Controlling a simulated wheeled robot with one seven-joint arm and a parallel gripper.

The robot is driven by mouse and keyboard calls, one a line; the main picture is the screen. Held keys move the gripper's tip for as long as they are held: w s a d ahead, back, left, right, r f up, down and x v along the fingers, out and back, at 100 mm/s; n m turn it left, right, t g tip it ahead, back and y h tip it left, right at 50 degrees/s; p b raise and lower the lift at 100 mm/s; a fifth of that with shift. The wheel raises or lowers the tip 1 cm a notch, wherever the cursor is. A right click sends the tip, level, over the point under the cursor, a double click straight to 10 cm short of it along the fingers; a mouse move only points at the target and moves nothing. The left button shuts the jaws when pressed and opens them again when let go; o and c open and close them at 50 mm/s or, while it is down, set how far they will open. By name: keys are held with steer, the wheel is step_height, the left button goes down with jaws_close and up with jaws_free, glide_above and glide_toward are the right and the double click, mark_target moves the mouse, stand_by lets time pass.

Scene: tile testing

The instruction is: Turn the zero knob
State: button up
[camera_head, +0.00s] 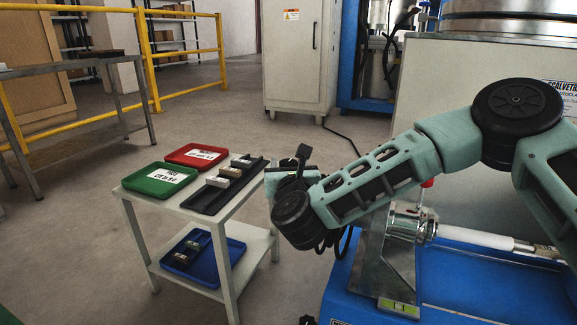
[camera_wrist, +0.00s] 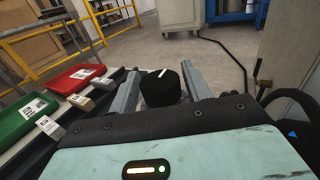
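A black ribbed knob with a white mark on its top (camera_wrist: 162,87), which I take to be the zero knob, shows in the wrist view between the two fingers of my gripper (camera_wrist: 164,84). The fingers stand apart, one on each side, close to the knob. I cannot tell whether they touch it. The lower part of the knob and what it sits on are hidden behind my gripper's body.
The white two-shelf table (camera_head: 243,223) bears a red tray (camera_head: 193,151), a green tray (camera_head: 152,184) and a black holder with several blocks (camera_head: 213,197). A blue tray (camera_head: 183,265) lies on its lower shelf. A blue machine with a metal bracket (camera_head: 400,262) stands close on the right.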

steer(key=c, duration=0.6)
steer(key=shift+m+h, duration=0.3)
steer(key=shift+h, duration=0.2)
steer(key=m+h, duration=0.2)
steer(key=h, duration=0.1)
steer(key=m+h+p, duration=0.1)
steer(key=m+h, duration=0.1)
steer(key=h, duration=0.1)
steer(key=shift+a+g+h+p, duration=0.1)
steer(key=shift+g+h+p, duration=0.2)
steer(key=shift+h, duration=0.1)
steer(key=m+g+h+b, duration=0.2)
steer(key=m+h, duration=0.1)
steer(key=h, duration=0.1)
steer(key=shift+s+f+m+h, duration=0.1)
steer(key=shift+m+h, duration=0.3)
steer(key=shift+m+g+h+b, duration=0.75)
steer(key=shift+m+g+h, duration=0.35)
steer(key=shift+g+h, duration=0.2)
steer(key=shift+g, duration=0.3)
steer(key=o, duration=1)
